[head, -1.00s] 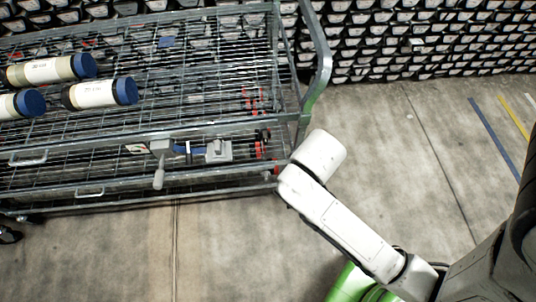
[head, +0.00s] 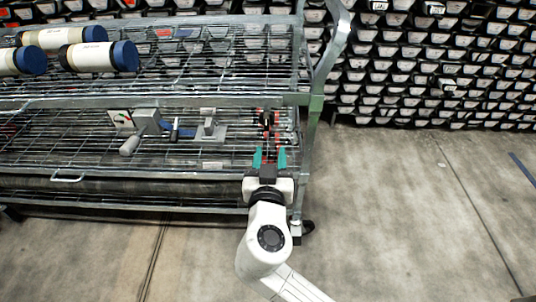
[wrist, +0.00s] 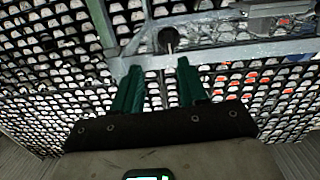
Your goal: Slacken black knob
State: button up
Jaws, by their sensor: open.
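My gripper (head: 269,160) is open, with two teal fingers pointing at the trolley's lower shelf. In the wrist view the fingers of my gripper (wrist: 158,85) stand apart with nothing held between them. A round black knob (wrist: 167,38) on a thin metal stem shows beyond the fingertips, against a grey rail. In the head view a small dark part (head: 266,118), which looks like the knob, sits among red fittings just beyond the fingers. A gap shows between fingertips and knob.
The wire trolley (head: 190,103) carries blue-capped core liners (head: 100,56) on its top shelf. Grey clamp-like fittings (head: 208,126) stand left of my gripper on the lower level. The trolley's right post (head: 314,130) is close by. The floor (head: 400,220) to the right is clear.

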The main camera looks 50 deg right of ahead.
aim_at(266, 124)
jog(key=shift+t, duration=0.3)
jog(key=x, duration=0.6)
jog(key=w+x, duration=0.1)
jog(key=x, duration=0.3)
jog(key=shift+a, duration=0.4)
grip_shut()
